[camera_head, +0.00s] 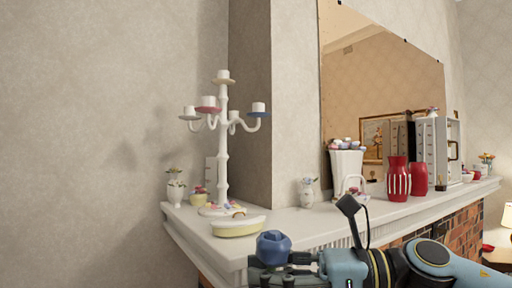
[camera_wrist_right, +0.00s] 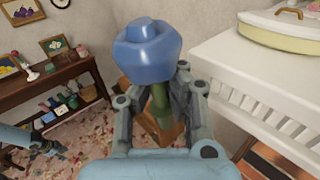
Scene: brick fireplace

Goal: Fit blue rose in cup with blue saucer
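A blue rose (camera_head: 273,247) with a green stem is in my right gripper (camera_head: 272,275), at the bottom of the head view. In the right wrist view the fingers (camera_wrist_right: 160,95) close around the stem below the blue bloom (camera_wrist_right: 147,52). A white candelabra (camera_head: 222,150) stands on the mantel's left end. Its right arm bears a white cup (camera_head: 258,107) on a blue saucer (camera_head: 259,114). The rose is lower than this cup and apart from it. Part of what looks like my left gripper (camera_wrist_right: 40,138) shows at the wrist view's left edge; its opening is unclear.
A yellow-sided oval dish (camera_head: 238,228) sits on the mantel (camera_head: 285,226) before the candelabra. Other cups have a pink saucer (camera_head: 208,109) and a pale one. Small vases (camera_head: 308,194), a tall white vase (camera_head: 346,168) and red vases (camera_head: 398,180) stand rightward.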

